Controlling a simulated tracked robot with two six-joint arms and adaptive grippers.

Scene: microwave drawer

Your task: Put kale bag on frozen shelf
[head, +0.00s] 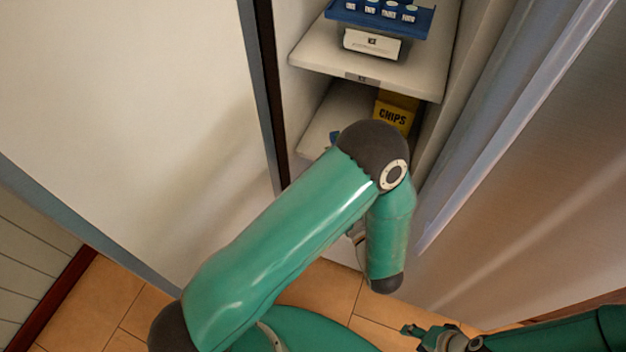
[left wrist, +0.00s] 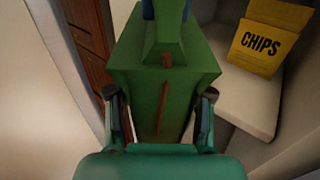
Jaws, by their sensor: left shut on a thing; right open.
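My left gripper (left wrist: 160,112) is shut on a green bag with brown marks (left wrist: 165,75), taken to be the kale bag, with one finger on each side of it. In the left wrist view the bag is in front of the lower white shelf (left wrist: 240,100); I cannot tell whether it touches it. In the head view my left arm hides the left gripper and nearly all of the bag. The lower shelf also shows in the head view (head: 335,112); no frozen label is readable. My right gripper (head: 412,331) is open and empty at the lower right.
A yellow CHIPS box (head: 393,115) stands on the lower shelf, right of the bag in the left wrist view (left wrist: 265,40). The upper shelf (head: 330,45) holds a blue tray of cups (head: 385,18) and a white box (head: 371,43). Walls or door panels bound both sides.

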